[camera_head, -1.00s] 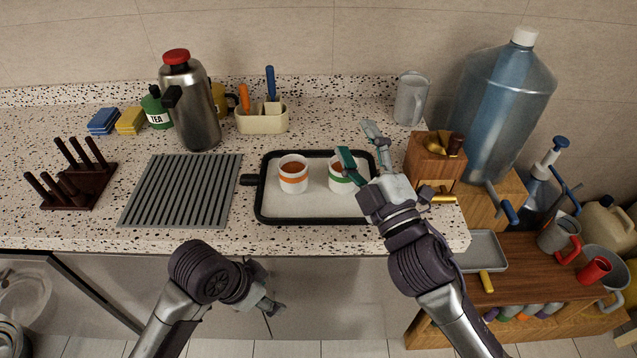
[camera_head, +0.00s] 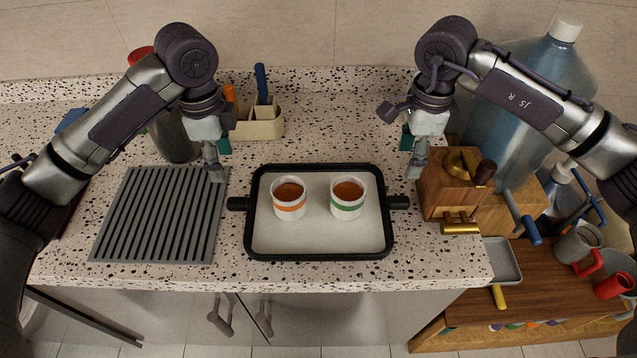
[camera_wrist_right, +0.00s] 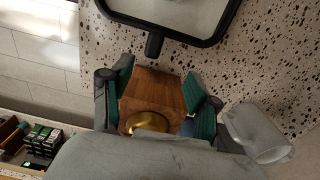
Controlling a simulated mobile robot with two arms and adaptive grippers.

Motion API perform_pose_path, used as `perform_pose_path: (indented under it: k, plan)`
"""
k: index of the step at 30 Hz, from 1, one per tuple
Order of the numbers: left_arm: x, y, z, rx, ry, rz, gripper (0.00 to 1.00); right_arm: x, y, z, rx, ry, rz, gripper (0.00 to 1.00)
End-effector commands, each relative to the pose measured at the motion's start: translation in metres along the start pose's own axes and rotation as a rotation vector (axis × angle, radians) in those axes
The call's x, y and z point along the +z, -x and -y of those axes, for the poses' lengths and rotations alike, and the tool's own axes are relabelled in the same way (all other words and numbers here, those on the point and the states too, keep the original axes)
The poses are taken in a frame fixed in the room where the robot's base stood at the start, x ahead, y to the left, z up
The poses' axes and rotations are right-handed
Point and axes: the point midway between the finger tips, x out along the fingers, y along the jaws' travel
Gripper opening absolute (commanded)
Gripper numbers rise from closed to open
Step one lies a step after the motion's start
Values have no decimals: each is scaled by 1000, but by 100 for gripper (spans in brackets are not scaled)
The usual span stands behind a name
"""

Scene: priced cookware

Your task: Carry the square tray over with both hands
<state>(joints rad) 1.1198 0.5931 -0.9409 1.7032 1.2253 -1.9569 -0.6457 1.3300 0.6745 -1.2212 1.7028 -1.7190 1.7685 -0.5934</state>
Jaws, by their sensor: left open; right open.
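The square tray (camera_head: 318,240), black-rimmed with a pale bottom, lies on the speckled counter. A short black handle sticks out on its left (camera_head: 238,203) and on its right (camera_head: 398,202). Two white cups stand in it, one with an orange band (camera_head: 289,199) and one with a green band (camera_head: 348,200), both holding brown liquid. My left gripper (camera_head: 215,172) is open, pointing down above and behind the left handle. My right gripper (camera_head: 415,165) is open above and behind the right handle. The right wrist view shows the tray's rim (camera_wrist_right: 170,36) and handle (camera_wrist_right: 154,45) beyond the open fingers.
A ridged grey mat (camera_head: 160,215) lies left of the tray. A wooden grinder (camera_head: 455,190) with a brass top stands close to the right handle. A large blue water bottle (camera_head: 515,110) stands behind it. A cutlery caddy (camera_head: 260,122) is at the back.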

Motion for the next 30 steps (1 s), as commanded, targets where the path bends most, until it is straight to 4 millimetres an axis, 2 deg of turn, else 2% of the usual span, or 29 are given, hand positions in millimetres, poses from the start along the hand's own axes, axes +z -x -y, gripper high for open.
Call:
perform_pose_path:
  k: [3,10,14,20,30]
  plan:
    - [2,3,1,2,-2,3,60,-8,3,2,-3,-4,-31,60]
    - [1,2,0,1,-2,2,60,-7,3,1,-2,-4,-28,60]
    - [2,-5,0,3,-2,3,60,-7,-4,1,0,-4,-27,60]
    - [2,-35,0,5,-2,3,60,-8,-35,0,3,-4,-27,60]
    - [2,-101,0,4,-2,3,60,-9,-101,0,3,-4,-26,60]
